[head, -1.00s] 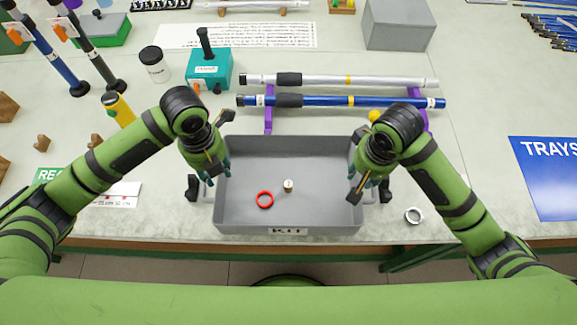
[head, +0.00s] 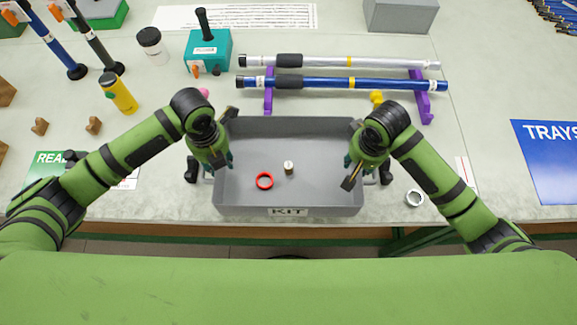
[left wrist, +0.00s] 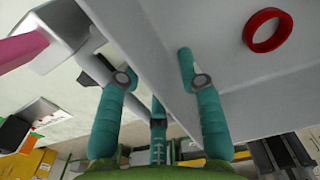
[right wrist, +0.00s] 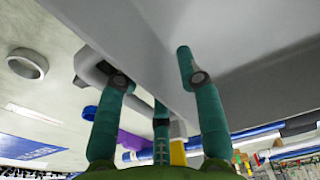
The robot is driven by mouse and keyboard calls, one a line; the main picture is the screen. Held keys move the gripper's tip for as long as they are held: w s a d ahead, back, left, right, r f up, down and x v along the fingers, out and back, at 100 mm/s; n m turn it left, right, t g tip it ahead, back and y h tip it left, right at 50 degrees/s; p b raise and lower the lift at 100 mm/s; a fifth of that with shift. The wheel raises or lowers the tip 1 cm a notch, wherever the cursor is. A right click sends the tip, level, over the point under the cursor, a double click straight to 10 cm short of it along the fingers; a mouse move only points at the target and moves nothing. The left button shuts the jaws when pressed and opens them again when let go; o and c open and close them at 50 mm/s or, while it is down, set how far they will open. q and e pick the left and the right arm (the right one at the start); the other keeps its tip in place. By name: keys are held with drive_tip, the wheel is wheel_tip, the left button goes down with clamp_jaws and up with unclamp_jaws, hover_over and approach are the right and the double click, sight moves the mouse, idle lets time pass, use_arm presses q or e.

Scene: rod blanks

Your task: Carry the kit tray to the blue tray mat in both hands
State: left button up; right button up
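The grey kit tray (head: 335,199), labelled KIT, sits on the bench at its front edge. A red ring (head: 264,181) and a small pale cylinder (head: 289,168) lie in it. The blue tray mat (head: 550,180), marked TRAYS, lies at the right and is partly out of frame. My left gripper (head: 210,168) is at the tray's left end; in the left wrist view its fingers (left wrist: 155,68) stand apart on either side of the tray wall. My right gripper (head: 367,168) is likewise at the right end, its fingers (right wrist: 152,68) apart around the wall near the handle (right wrist: 92,65).
A blue rod (head: 345,84) and a silver rod (head: 335,61) lie on purple supports behind the tray. A metal ring (head: 415,198) lies between the tray and the mat. A teal box (head: 207,52) and a yellow bottle (head: 119,95) stand at the left.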

use_arm(q)
drive_tip(key=shift+w+f, duration=0.2)
drive_tip(key=shift+f, duration=0.45)
use_arm(e)
drive_tip(key=shift+w+f, duration=0.25)
drive_tip(key=shift+f, duration=0.4)
use_arm(q)
drive_tip(key=shift+s, duration=0.1)
use_arm(e)
drive_tip(key=shift+s, duration=0.1)
use_arm(q)
clamp_jaws()
use_arm(e)
clamp_jaws()
use_arm(q)
drive_tip(key=shift+r, duration=0.15)
use_arm(e)
drive_tip(key=shift+r, duration=0.2)
